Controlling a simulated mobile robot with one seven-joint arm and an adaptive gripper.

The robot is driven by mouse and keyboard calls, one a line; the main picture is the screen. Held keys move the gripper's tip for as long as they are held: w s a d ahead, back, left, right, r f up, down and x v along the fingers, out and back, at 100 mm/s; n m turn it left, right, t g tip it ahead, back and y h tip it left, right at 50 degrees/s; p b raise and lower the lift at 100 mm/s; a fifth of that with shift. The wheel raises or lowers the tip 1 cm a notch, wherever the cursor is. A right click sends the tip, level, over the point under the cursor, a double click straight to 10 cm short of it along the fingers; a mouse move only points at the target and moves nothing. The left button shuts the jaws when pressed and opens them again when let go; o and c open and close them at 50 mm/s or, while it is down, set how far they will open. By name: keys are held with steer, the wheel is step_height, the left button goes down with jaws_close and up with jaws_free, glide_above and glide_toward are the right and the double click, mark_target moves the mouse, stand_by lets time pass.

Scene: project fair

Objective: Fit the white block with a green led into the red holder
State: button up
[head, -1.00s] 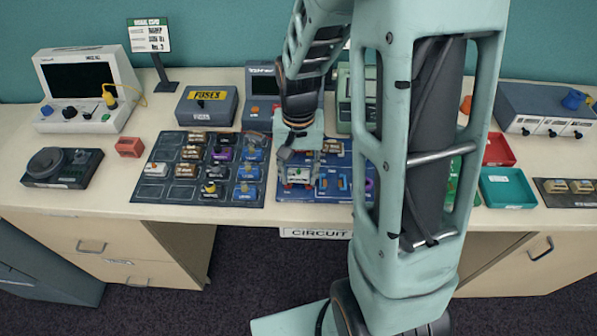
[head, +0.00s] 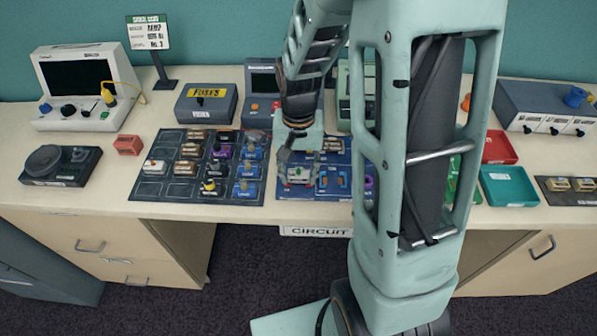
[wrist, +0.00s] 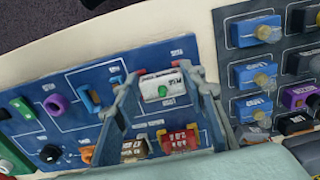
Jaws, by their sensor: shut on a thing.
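The white block with a green LED (wrist: 163,88) is held between the fingers of my gripper (wrist: 168,92) in the wrist view. In the head view, the white block (head: 299,178) is at the front left of the blue circuit board (head: 330,193), with my gripper (head: 299,166) above and around it. A little red shows at the block's edge, which looks like the red holder (wrist: 143,72). My fingers and the block hide most of it. I cannot tell whether the block is seated in it or just above it.
The board also carries a purple holder (wrist: 57,106), a blue holder (wrist: 91,98) and filled positions close to my fingers. A dark parts tray (head: 140,190) with several blocks lies just left.

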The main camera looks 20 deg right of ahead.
steer(key=shift+f, duration=0.15)
steer(key=o, duration=1.2)
steer(key=shift+o, duration=0.7)
steer(key=o, duration=0.4)
steer(key=shift+r+p, duration=2.95)
steer(key=shift+r, duration=1.1)
